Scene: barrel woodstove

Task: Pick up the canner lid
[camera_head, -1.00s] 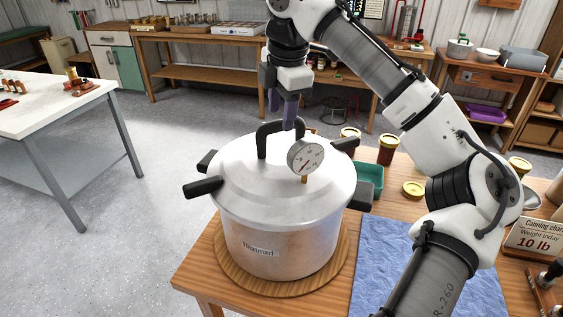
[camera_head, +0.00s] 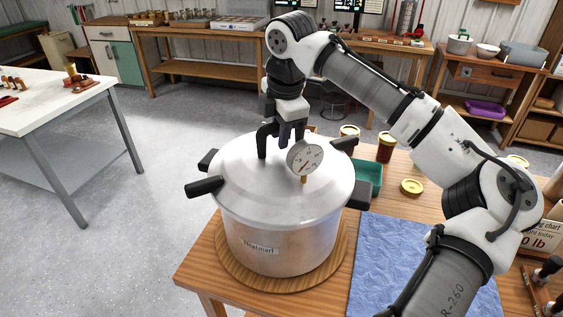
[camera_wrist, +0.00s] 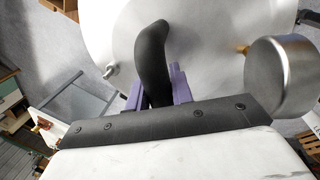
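The canner lid (camera_head: 250,172) is a pale metal dome seated on the large silver canner pot (camera_head: 275,245). A black arched handle (camera_head: 262,143) rises from its top. My gripper (camera_head: 288,132) is low over the lid at this handle, behind the round dial gauge (camera_head: 305,158). In the wrist view, the handle (camera_wrist: 152,60) runs between the two purple fingers (camera_wrist: 158,92), one on each side and close to it. Whether both fingers press on the handle cannot be told. The wrist view also shows the lid (camera_wrist: 205,45) and the side of the gauge (camera_wrist: 282,78).
The pot stands on a round wooden board (camera_head: 240,272) on the wooden table (camera_head: 200,262). Black side handles and clamps stick out around the pot rim. A green tray (camera_head: 369,180), jars (camera_head: 386,147), a yellow lid (camera_head: 411,187) and a blue cloth (camera_head: 385,265) lie to the right.

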